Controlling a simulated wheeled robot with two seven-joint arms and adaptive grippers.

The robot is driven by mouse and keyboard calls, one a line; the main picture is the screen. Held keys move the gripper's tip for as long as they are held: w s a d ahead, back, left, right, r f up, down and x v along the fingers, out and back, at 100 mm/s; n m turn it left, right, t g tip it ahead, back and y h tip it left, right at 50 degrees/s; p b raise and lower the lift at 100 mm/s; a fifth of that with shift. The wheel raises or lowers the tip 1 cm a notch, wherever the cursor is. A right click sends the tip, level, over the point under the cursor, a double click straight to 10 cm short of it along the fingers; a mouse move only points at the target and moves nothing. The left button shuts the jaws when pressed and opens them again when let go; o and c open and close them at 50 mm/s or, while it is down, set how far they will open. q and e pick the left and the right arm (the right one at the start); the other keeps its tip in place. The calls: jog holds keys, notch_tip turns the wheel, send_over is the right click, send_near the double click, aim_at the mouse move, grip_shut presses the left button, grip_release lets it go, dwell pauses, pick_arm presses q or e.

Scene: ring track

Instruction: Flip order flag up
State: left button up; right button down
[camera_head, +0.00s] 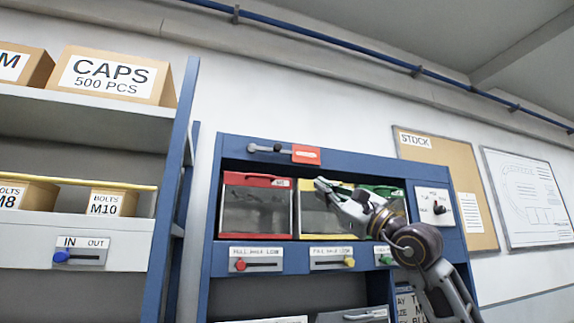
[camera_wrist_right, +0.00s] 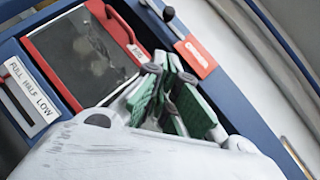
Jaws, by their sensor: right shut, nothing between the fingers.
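The order flag is a small red plate (camera_head: 306,154) with white marking, mounted on the blue top beam of the cabinet (camera_head: 375,165). A grey arm with a dark round knob (camera_head: 251,148) runs to its left, and the flag lies sideways along the beam. In the right wrist view the red flag (camera_wrist_right: 195,56) shows just beyond the fingertips, with its dark pivot (camera_wrist_right: 168,14) above. My right gripper (camera_head: 321,186) is shut and empty, just below the flag and apart from it, in front of the yellow bin. Its green-padded fingers (camera_wrist_right: 176,88) show in the wrist view. My left gripper is out of view.
A red-framed bin (camera_head: 256,208), a yellow-framed bin (camera_head: 314,222) and a partly hidden green one sit under the beam. Level sliders (camera_head: 255,263) line the lower rail. A dial panel (camera_head: 435,207) is at right, a shelf with boxes (camera_head: 118,74) at left.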

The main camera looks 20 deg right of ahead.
aim_at(275, 148)
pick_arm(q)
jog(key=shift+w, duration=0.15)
pick_arm(e)
jog(key=shift+r, duration=0.1)
jog(key=p+x, duration=0.1)
jog(key=x, duration=0.2)
jog(key=p+x, duration=0.2)
jog(key=x, duration=0.2)
jog(key=s+r+p+x, duration=0.1)
jog(key=x, duration=0.3)
jog(key=shift+w+a, duration=0.1)
jog(key=shift+a, duration=0.25)
pick_arm(q)
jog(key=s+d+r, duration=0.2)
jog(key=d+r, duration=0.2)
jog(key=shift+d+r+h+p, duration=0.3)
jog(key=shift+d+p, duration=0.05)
jog(key=shift+p, duration=0.1)
pick_arm(e)
jog(key=shift+a+r, duration=0.6)
jog(key=shift+r, duration=0.15)
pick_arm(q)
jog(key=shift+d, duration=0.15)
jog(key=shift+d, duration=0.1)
pick_arm(e)
jog(key=shift+r, duration=0.15)
